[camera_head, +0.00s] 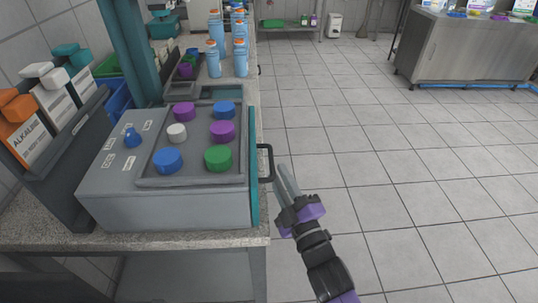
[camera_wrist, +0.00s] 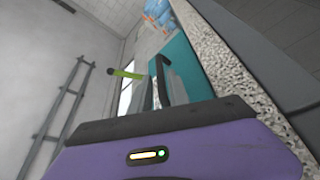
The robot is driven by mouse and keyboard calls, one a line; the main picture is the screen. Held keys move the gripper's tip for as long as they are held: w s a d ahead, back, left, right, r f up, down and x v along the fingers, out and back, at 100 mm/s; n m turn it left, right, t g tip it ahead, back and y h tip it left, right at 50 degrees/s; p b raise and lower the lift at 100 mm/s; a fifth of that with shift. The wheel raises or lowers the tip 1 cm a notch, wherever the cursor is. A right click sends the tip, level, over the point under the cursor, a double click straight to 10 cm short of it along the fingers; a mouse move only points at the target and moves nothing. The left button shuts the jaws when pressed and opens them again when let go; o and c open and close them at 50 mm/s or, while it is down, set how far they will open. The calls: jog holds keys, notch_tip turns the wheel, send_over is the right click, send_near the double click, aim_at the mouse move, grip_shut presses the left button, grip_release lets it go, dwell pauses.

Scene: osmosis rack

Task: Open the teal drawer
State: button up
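The teal drawer front (camera_head: 254,199) forms the right side of a grey box unit on the counter. It looks flush with the box. A dark handle (camera_head: 267,163) sticks out from it to the right. My gripper (camera_head: 282,170) is just right of the handle, with its fingers pointing at it; I see no clear contact. The finger spacing is hard to read from here. In the wrist view, the teal front (camera_wrist: 186,72) and the dark handle (camera_wrist: 162,80) show beyond my purple gripper body, which hides the lower part.
Purple, blue, white and green knobs or caps (camera_head: 218,158) sit on top of the unit. Boxes (camera_head: 28,130) stand in a rack at left. Blue bottles (camera_head: 214,58) stand farther back. The granite counter edge (camera_head: 262,234) runs below the drawer. The tiled floor (camera_head: 400,170) at right is open.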

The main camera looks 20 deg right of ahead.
aim_at(271, 158)
jog(key=p+x, duration=0.1)
jog(key=x, duration=0.4)
jog(key=shift+w+r, duration=0.15)
jog(key=shift+w, duration=0.2)
grip_shut()
dwell(1.2)
